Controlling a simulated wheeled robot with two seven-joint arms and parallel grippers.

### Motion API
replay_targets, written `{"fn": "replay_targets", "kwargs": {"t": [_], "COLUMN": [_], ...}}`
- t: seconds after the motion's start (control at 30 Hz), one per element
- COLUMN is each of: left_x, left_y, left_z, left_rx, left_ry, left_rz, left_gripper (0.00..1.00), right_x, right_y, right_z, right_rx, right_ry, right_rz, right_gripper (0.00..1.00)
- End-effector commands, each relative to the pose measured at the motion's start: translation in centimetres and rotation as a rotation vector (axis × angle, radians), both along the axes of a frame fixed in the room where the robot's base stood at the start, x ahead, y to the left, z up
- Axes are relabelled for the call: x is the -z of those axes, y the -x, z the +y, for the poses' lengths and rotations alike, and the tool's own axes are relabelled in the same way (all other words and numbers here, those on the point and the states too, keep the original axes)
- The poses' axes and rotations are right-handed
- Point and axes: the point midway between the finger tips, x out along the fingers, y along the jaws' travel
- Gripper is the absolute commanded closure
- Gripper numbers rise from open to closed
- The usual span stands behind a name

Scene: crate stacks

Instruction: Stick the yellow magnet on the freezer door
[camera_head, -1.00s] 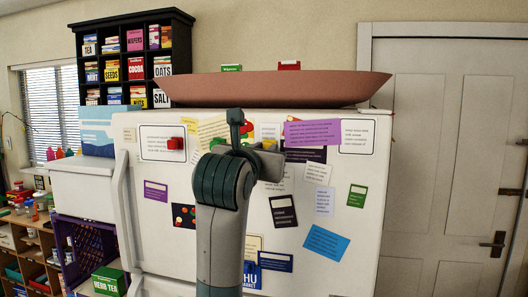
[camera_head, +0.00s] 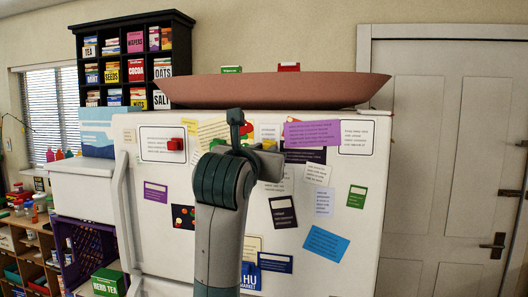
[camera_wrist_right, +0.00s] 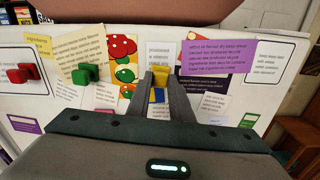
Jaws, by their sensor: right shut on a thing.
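The white freezer door (camera_head: 130,190) faces me, covered with papers and cards. My right gripper (camera_wrist_right: 160,82) is shut on the yellow magnet (camera_wrist_right: 160,75), which sits between its fingertips in front of a white sheet in the right wrist view. I cannot tell whether the magnet touches the door. In the head view my right arm hides the fingertips and the magnet. My left gripper is not in view.
A red magnet (camera_head: 176,143) and a green magnet (camera_wrist_right: 84,74) are on the door left of my gripper. A purple sheet (camera_wrist_right: 216,55) is close on the right. A wide brown tray (camera_head: 280,90) lies on top of the fridge and overhangs the door.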

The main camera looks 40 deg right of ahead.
Motion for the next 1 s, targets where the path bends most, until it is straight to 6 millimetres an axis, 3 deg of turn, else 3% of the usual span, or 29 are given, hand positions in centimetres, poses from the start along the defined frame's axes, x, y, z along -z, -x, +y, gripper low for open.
{"fn": "replay_targets", "kwargs": {"t": [0.17,0.2,0.3,0.67,1.0], "left_x": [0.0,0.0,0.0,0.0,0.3], "left_y": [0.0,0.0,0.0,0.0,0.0], "left_z": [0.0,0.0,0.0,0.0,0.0], "left_rx": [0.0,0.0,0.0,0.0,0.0], "left_ry": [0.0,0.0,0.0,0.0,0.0], "left_rz": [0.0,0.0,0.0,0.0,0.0], "left_gripper": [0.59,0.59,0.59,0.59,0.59], "right_x": [0.0,0.0,0.0,0.0,0.0], "right_y": [0.0,0.0,0.0,0.1,1.3], "right_z": [0.0,0.0,0.0,0.1,1.6], "right_rx": [0.0,0.0,0.0,0.0,-0.001], "right_ry": [0.001,0.001,0.001,0.001,0.001], "right_rz": [-0.001,-0.001,-0.001,-0.001,-0.002], "right_gripper": [0.94,0.78,0.59,0.59,0.59]}}
